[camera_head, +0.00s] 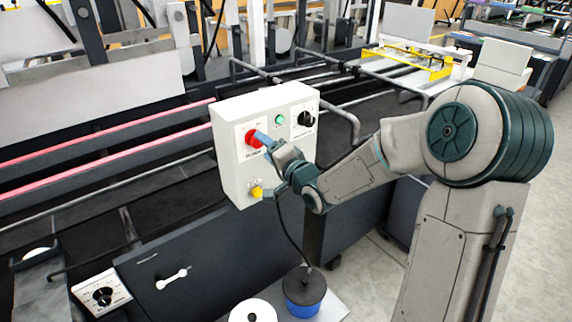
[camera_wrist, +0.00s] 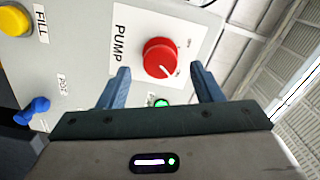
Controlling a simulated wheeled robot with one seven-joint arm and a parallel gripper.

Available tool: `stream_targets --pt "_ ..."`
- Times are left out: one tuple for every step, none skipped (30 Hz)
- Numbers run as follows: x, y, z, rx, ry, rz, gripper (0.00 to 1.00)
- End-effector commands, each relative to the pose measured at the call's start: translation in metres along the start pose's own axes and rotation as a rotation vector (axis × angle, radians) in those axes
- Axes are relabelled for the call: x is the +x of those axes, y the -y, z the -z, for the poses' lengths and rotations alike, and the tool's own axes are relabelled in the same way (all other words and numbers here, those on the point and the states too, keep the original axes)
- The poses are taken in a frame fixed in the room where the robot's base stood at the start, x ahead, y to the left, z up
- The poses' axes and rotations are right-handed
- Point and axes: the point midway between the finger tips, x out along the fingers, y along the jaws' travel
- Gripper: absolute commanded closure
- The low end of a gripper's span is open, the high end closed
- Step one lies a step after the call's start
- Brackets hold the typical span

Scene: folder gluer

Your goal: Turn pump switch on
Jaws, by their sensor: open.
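The pump switch is a round red knob (camera_head: 253,138) on a white control box (camera_head: 230,160). In the wrist view, the red knob (camera_wrist: 159,57) sits on a plate marked PUMP, with its white pointer mark toward the lower right. A small green light (camera_wrist: 162,101) shows near it, between the fingers. My gripper (camera_head: 268,163) is in front of the box, with one blue finger close to the red knob. In the wrist view my gripper (camera_wrist: 162,82) is open and empty, its fingers apart on either side of the knob's picture. I cannot tell whether they touch it.
The box also bears a green button (camera_head: 279,119), a black knob (camera_head: 305,118) and a yellow button (camera_head: 257,191); the wrist view shows a blue knob (camera_wrist: 33,110). Machine rails (camera_head: 110,155) run behind. A blue pot (camera_head: 304,295) stands below. Floor is clear at right.

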Motion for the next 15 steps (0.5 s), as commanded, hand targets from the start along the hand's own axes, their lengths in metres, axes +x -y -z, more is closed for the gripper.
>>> stream_targets --pt "-0.01 -0.002 0.0 -0.004 -0.003 -0.002 0.41" --pt "-0.016 -0.001 0.001 -0.004 -0.004 -0.001 0.41" --pt "-0.024 -0.001 0.001 -0.005 -0.003 -0.002 0.41" --pt "-0.03 -0.002 0.001 -0.004 -0.003 -0.003 0.41" --pt "-0.036 -0.001 0.0 -0.003 -0.004 -0.002 0.41" --pt "-0.045 -0.001 0.001 -0.004 -0.003 -0.003 0.41" --pt "-0.051 -0.001 0.001 -0.004 -0.003 -0.002 0.41" --pt "-0.057 -0.001 0.001 -0.003 -0.004 -0.003 0.41" --pt "-0.065 -0.001 0.0 -0.004 -0.003 -0.003 0.41" --pt "-0.071 -0.001 0.0 -0.003 -0.003 -0.003 0.41" --pt "-0.076 -0.001 0.001 -0.004 -0.004 -0.002 0.41" --pt "-0.083 -0.001 0.001 -0.003 -0.003 -0.003 0.41" --pt "-0.088 -0.001 0.0 -0.002 -0.003 -0.003 0.41" --pt "-0.092 -0.001 0.0 -0.002 -0.002 -0.002 0.41" --pt "-0.098 -0.001 0.0 -0.002 -0.002 -0.003 0.41"
